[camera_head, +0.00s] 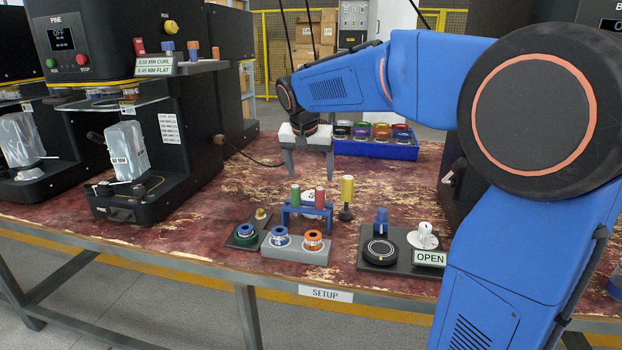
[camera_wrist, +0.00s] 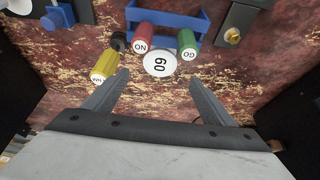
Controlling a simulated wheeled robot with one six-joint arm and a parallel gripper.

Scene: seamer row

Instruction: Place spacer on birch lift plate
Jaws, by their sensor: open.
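A white disc marked "60" (camera_wrist: 158,64), which looks like the spacer, lies on the worn red table. In the head view it is partly hidden behind the blue gauge rack (camera_head: 307,211). My gripper (camera_head: 309,176) is open and empty, fingers pointing down above the table behind the rack. In the wrist view the disc shows between and just past the fingertips (camera_wrist: 159,77), with no contact visible. No plate labelled birch is readable; a dark machine (camera_head: 453,170) at the right is mostly hidden by my arm.
Red and green gauges (camera_wrist: 142,38) stand in the rack, close to the disc. A yellow gauge (camera_head: 347,190) stands to its right. The PINE machine (camera_head: 150,120) is at the left, a blue bin (camera_head: 375,150) behind. Open table lies left of my gripper.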

